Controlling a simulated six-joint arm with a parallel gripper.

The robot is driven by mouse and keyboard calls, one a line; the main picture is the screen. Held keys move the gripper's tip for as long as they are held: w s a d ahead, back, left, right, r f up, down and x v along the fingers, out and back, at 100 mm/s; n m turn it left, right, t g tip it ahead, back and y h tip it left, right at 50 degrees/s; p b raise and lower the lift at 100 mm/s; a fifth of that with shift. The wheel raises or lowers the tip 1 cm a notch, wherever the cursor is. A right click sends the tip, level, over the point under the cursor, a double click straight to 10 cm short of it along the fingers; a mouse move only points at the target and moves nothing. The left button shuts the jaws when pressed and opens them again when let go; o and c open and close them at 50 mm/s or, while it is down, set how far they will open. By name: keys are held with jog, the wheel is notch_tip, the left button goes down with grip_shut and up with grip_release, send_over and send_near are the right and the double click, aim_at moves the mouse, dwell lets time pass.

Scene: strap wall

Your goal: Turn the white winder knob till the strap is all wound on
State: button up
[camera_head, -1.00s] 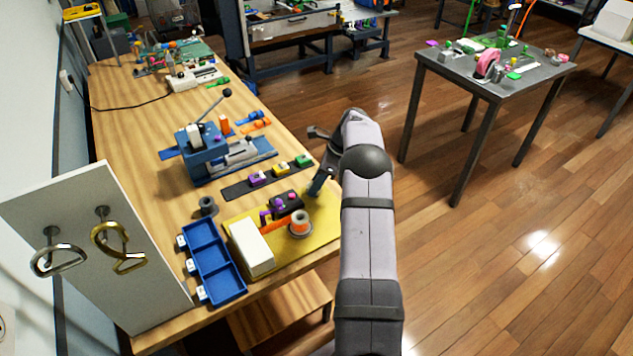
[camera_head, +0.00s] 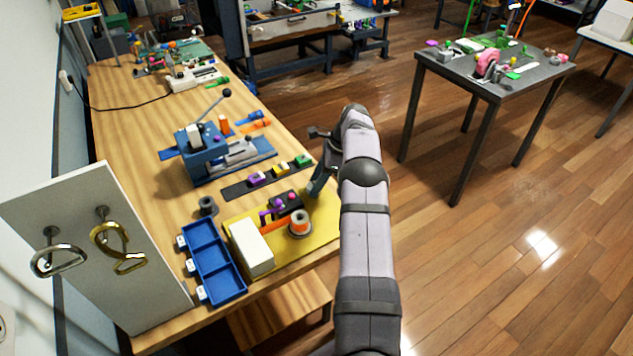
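The winder (camera_head: 300,226) is a round spool on a yellow board (camera_head: 322,226) at the near end of the bench, with a whitish top and orange around it. The white knob cannot be told apart from the spool top at this size. An orange strap (camera_head: 271,246) runs from a white block (camera_head: 250,247) to the spool; how much is wound on is too small to tell. My gripper (camera_head: 312,194) points down behind the spool, apart from it in the picture. Its fingers are too small and partly hidden by my arm to show whether they are open.
A dark block with purple and pink parts (camera_head: 281,203) stands beside the spool. A blue tray (camera_head: 213,263) lies left of the board. A dark strip with colored blocks (camera_head: 266,179) and a blue lever device (camera_head: 205,150) stand behind. A panel with hooks (camera_head: 95,250) is at left.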

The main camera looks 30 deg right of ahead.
jog(key=shift+o, duration=1.4)
jog(key=shift+r, duration=0.1)
jog(key=b+v, duration=0.1)
jog(key=v, duration=0.6)
jog(key=shift+b, duration=0.35)
jog(key=shift+s+d, duration=0.1)
jog(key=shift+d, duration=0.05)
